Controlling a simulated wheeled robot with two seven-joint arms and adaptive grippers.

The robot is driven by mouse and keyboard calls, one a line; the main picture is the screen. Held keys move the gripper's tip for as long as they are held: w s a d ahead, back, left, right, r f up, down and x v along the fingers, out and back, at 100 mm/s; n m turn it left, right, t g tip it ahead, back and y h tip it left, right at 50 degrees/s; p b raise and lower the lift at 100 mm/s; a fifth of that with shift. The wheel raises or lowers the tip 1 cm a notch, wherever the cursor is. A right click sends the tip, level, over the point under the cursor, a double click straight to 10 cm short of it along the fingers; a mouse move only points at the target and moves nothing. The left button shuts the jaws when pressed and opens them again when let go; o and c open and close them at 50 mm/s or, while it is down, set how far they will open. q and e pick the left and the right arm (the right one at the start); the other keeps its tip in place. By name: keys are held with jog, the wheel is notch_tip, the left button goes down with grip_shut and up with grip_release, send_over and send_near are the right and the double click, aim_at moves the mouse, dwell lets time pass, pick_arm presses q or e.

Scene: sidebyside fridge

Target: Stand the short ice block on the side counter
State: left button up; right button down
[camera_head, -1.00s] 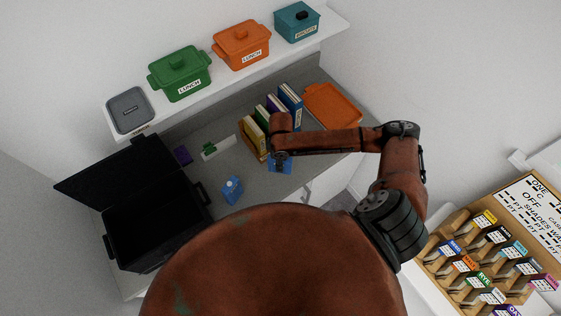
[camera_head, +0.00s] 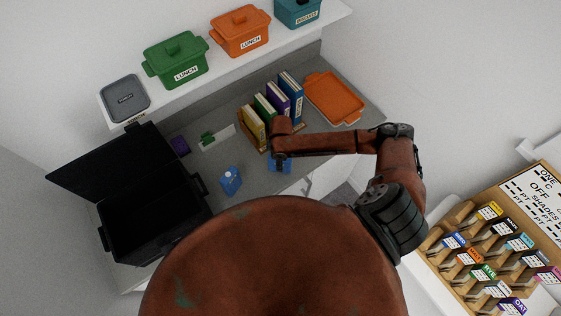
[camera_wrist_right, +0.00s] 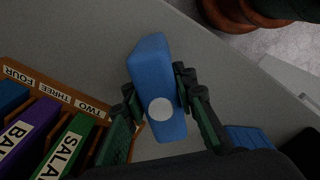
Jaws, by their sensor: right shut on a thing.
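My right gripper (camera_head: 280,156) is over the side counter (camera_head: 268,180), in front of the book rack. It is shut on a blue ice block (camera_wrist_right: 152,62) with a pale round cap, which also shows below it in the head view (camera_head: 273,166). In the right wrist view the fingers (camera_wrist_right: 155,82) lie on both sides of the block. I cannot tell whether the block touches the counter. Another blue ice block (camera_head: 231,181) is on the counter to the left, apart from the gripper. I cannot tell which is the short one. My left gripper is out of view.
An open black cooler box (camera_head: 150,222) is at the left. A rack of labelled books (camera_head: 270,105) and an orange tray (camera_head: 334,97) are behind the gripper. Lidded containers (camera_head: 175,60) line the shelf above. Bare counter lies between the two blocks.

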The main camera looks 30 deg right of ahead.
jog(key=shift+f, duration=0.2)
dwell(0.5)
jog(key=c, duration=1.5)
grip_release()
notch_tip(320, 180, up, 12)
